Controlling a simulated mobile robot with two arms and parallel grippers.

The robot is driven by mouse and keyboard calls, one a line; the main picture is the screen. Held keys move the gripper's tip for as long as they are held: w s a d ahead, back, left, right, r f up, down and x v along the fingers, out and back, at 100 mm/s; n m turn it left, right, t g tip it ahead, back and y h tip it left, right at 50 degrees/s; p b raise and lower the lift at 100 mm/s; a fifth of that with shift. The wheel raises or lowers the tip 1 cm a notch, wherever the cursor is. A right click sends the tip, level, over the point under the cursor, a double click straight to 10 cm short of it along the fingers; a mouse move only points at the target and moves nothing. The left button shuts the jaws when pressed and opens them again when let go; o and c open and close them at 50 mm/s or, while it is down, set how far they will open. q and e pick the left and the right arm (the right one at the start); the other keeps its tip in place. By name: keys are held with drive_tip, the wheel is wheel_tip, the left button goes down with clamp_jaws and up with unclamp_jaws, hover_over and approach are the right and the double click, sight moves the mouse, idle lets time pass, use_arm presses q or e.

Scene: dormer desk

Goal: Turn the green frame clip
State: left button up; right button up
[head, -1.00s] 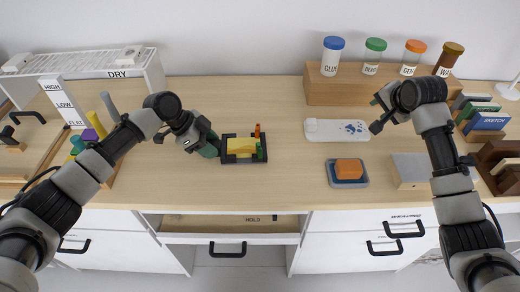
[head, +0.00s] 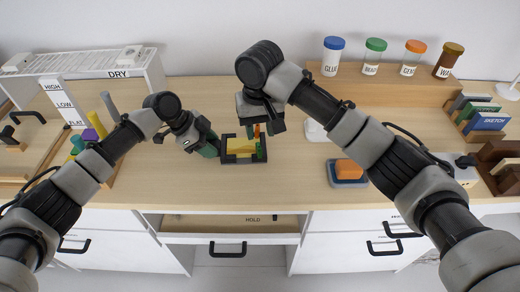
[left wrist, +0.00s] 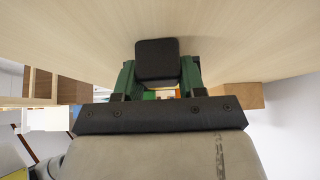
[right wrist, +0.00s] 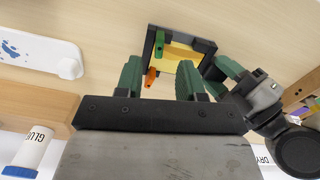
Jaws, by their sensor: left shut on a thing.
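The black frame (head: 229,160) lies on the desk with a yellow panel (head: 240,147) in it. The green clip (head: 259,150) is upright on its right side, and the orange clip (head: 257,131) stands behind it. Both clips also show in the right wrist view, green (right wrist: 160,43) and orange (right wrist: 151,77). My left gripper (head: 214,148) is shut on the frame's left side; its green fingers flank a black block (left wrist: 157,60) in the left wrist view. My right gripper (right wrist: 160,78) is open and empty above the frame's right side, its fingers apart near the clips.
A small tray (head: 349,182) with an orange block is to the right of the frame. A wooden riser (head: 400,92) with several lidded jars stands behind. An open drawer (head: 230,238) is below the front edge. The desk in front of the frame is clear.

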sight(260, 150)
wheel_tip(260, 150, down, 8)
drive_tip(key=shift+r, duration=0.1)
drive_tip(key=shift+c, duration=0.3)
clamp_jaws()
